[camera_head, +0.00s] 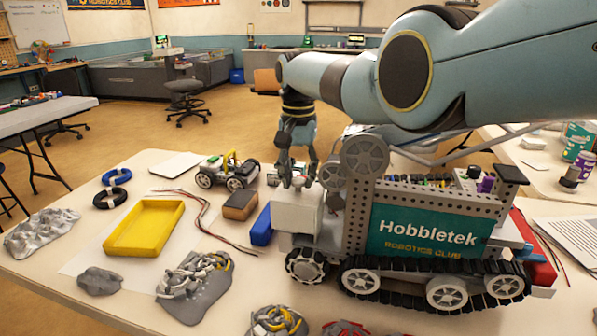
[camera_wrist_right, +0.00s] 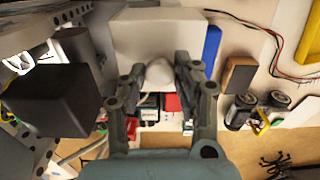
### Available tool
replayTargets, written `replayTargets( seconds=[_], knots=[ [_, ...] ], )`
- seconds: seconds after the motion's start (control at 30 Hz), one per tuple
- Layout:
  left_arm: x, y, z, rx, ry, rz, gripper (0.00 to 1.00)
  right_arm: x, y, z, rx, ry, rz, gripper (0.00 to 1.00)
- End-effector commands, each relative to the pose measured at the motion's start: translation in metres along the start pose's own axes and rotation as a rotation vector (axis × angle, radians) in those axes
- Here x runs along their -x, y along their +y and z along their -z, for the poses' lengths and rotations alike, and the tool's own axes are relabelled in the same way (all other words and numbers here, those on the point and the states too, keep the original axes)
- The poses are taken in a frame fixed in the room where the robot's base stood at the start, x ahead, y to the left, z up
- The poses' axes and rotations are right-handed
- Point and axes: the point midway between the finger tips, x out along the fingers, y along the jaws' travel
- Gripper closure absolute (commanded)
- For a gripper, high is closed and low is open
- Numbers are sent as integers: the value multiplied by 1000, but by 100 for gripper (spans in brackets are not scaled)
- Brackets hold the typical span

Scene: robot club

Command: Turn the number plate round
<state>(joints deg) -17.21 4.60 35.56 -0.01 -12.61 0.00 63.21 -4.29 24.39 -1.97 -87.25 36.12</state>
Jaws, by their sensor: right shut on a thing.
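No plate bearing a number can be made out. A white box-shaped block (camera_head: 297,212) sits at the model's left end; it also shows at the top of the wrist view (camera_wrist_right: 155,35). My right gripper (camera_head: 298,182) points down at this block. In the wrist view its fingers (camera_wrist_right: 160,85) are shut on a small white rounded piece (camera_wrist_right: 158,74) beside the block. Whether the piece joins the block is unclear. My left gripper is out of view.
A blue block (camera_head: 262,228), a brown block (camera_head: 240,205) and a small wheeled car (camera_head: 228,172) lie close left of the model. A yellow tray (camera_head: 145,228), loose wires and grey parts lie farther left. A dark block (camera_wrist_right: 52,100) stands close beside my right gripper.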

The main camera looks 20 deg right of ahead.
Motion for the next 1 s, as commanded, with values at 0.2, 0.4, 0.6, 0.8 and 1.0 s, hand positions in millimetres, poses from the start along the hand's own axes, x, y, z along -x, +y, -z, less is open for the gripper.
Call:
replayTargets(
  seconds=[0.2, 0.4, 0.6, 0.8, 1.0],
  knots=[
    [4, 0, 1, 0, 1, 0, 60, 2, 0, 1, -203, 2, 2, 100],
    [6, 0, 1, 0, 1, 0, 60, 1, 0, 1, -393, 2, 2, 100],
    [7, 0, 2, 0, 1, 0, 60, 1, 0, 1, -583, 2, 2, 100],
    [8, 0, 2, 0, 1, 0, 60, 1, 0, 1, -773, 2, 3, 100],
    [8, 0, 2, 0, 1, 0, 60, 1, 0, 1, -963, 3, 4, 100]
  ],
)
